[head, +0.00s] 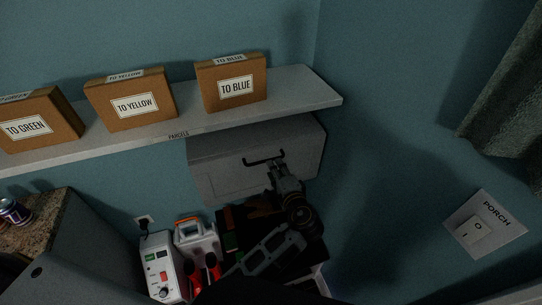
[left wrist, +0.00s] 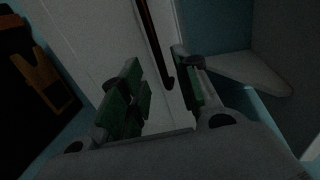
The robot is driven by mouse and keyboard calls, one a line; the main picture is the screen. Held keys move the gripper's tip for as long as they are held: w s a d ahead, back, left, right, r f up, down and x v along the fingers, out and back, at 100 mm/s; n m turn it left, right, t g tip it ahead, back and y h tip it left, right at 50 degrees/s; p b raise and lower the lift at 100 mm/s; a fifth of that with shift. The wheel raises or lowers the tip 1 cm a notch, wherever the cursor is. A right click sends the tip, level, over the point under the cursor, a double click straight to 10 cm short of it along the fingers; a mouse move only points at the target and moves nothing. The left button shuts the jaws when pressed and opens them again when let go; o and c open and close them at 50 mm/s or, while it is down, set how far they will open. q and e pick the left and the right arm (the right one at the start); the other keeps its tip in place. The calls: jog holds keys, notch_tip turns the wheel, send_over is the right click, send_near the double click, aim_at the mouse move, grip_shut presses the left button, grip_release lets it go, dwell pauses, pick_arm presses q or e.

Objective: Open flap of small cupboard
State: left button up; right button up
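The small cupboard (head: 215,165) is a grey box on the wall beneath the shelf. Its front flap looks shut and carries a dark bar handle (head: 262,160). My left gripper (head: 279,168) is at the front of the cupboard, by the handle. In the left wrist view, the gripper (left wrist: 160,92) is open, with green pads on its two fingers. The dark handle (left wrist: 154,45) runs into the gap between the fingers from above, with its bent end near the right finger. I cannot tell whether a finger touches it. My right gripper is out of view.
A grey shelf (head: 323,94) juts out just above the cupboard, carrying cardboard parcels (head: 232,84). Below stand a white device (head: 160,270) and a white and orange item (head: 196,238). The wall to the right is clear up to a switch (head: 477,233).

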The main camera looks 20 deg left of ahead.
pick_arm(q)
jog(key=p+x, duration=0.1)
jog(key=x, duration=0.5)
jog(key=shift+a, duration=0.25)
jog(key=shift+w+a+f, duration=0.1)
jog(key=shift+w+a, duration=0.05)
jog(key=shift+w, duration=0.15)
jog(key=shift+c, duration=1)
jog(key=c, duration=0.5)
grip_shut()
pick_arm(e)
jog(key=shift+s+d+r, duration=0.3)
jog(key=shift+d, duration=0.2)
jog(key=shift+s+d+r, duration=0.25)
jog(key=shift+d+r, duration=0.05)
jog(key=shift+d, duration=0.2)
